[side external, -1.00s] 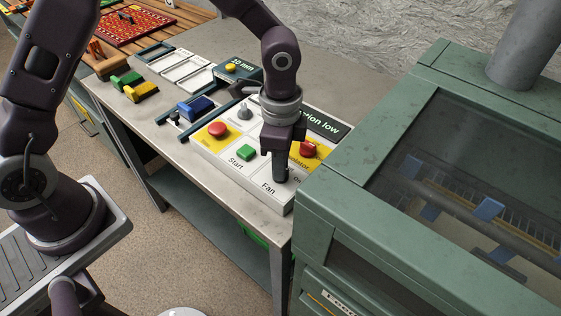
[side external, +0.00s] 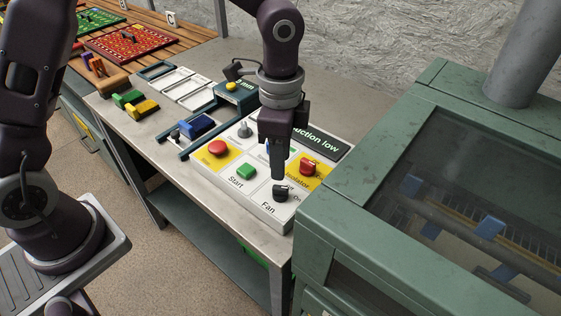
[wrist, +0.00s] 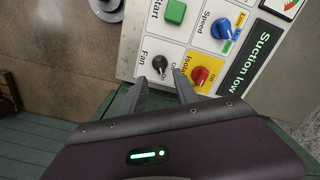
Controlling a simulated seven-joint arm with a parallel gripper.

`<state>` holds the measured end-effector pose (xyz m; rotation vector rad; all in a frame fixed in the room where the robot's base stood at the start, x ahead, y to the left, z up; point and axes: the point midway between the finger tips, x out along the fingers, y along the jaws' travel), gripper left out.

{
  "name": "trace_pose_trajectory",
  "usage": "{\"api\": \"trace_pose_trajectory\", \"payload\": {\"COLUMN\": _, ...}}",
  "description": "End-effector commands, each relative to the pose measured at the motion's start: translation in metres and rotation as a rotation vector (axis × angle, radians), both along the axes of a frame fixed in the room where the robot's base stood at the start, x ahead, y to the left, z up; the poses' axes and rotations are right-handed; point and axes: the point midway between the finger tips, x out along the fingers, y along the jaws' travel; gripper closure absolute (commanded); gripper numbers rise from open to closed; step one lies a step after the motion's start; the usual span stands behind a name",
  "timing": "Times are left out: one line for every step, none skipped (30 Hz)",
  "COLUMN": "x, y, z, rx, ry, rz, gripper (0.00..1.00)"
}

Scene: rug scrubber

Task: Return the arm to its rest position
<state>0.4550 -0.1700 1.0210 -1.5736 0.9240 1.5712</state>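My gripper (side external: 278,177) hangs over the control panel (side external: 235,197), fingers pointing down. In the wrist view my gripper (wrist: 161,76) has its two fingers apart with nothing between them. The black Fan knob (side external: 283,192) is uncovered at the panel's front corner, below and apart from the fingertips. In the wrist view the Fan knob (wrist: 159,65) shows just past the gap between the fingertips.
The panel also holds a green Start button (side external: 246,172), a red button (side external: 217,147), a red Isolator knob (side external: 308,166) and a grey knob (side external: 244,130). A green machine (side external: 335,215) stands close at right. Blue (side external: 197,125) and yellow (side external: 143,108) blocks lie at left on the bench.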

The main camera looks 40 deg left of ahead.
Motion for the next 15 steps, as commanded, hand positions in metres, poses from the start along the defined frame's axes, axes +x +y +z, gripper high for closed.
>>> {"api": "trace_pose_trajectory", "payload": {"x": 0.0, "y": 0.0, "z": 0.0, "rx": 0.0, "ry": 0.0, "rz": 0.0, "gripper": 0.64}}
{"api": "trace_pose_trajectory", "payload": {"x": 0.0, "y": 0.0, "z": 0.0, "rx": 0.0, "ry": 0.0, "rz": 0.0, "gripper": 0.64}}
{"api": "trace_pose_trajectory", "payload": {"x": -0.001, "y": 0.001, "z": 0.001, "rx": 0.002, "ry": -0.003, "rz": 0.004, "gripper": 0.64}}
{"api": "trace_pose_trajectory", "payload": {"x": -0.002, "y": 0.003, "z": 0.005, "rx": 0.007, "ry": -0.01, "rz": 0.012, "gripper": 0.64}}
{"api": "trace_pose_trajectory", "payload": {"x": -0.004, "y": 0.007, "z": 0.011, "rx": 0.014, "ry": -0.022, "rz": 0.029, "gripper": 0.64}}
{"api": "trace_pose_trajectory", "payload": {"x": -0.009, "y": 0.016, "z": 0.023, "rx": 0.029, "ry": -0.046, "rz": 0.066, "gripper": 0.64}}
{"api": "trace_pose_trajectory", "payload": {"x": -0.014, "y": 0.025, "z": 0.035, "rx": 0.041, "ry": -0.071, "rz": 0.103, "gripper": 0.64}}
{"api": "trace_pose_trajectory", "payload": {"x": -0.022, "y": 0.035, "z": 0.049, "rx": 0.053, "ry": -0.098, "rz": 0.153, "gripper": 0.64}}
{"api": "trace_pose_trajectory", "payload": {"x": -0.035, "y": 0.049, "z": 0.067, "rx": 0.065, "ry": -0.141, "rz": 0.231, "gripper": 0.64}}
{"api": "trace_pose_trajectory", "payload": {"x": -0.047, "y": 0.061, "z": 0.081, "rx": 0.069, "ry": -0.173, "rz": 0.295, "gripper": 0.64}}
{"api": "trace_pose_trajectory", "payload": {"x": -0.059, "y": 0.071, "z": 0.093, "rx": 0.068, "ry": -0.205, "rz": 0.363, "gripper": 0.64}}
{"api": "trace_pose_trajectory", "payload": {"x": -0.077, "y": 0.083, "z": 0.107, "rx": 0.058, "ry": -0.244, "rz": 0.453, "gripper": 0.64}}
{"api": "trace_pose_trajectory", "payload": {"x": -0.09, "y": 0.091, "z": 0.116, "rx": 0.042, "ry": -0.275, "rz": 0.523, "gripper": 0.64}}
{"api": "trace_pose_trajectory", "payload": {"x": -0.104, "y": 0.099, "z": 0.124, "rx": 0.022, "ry": -0.303, "rz": 0.591, "gripper": 0.64}}
{"api": "trace_pose_trajectory", "payload": {"x": -0.122, "y": 0.107, "z": 0.131, "rx": -0.01, "ry": -0.337, "rz": 0.678, "gripper": 0.64}}
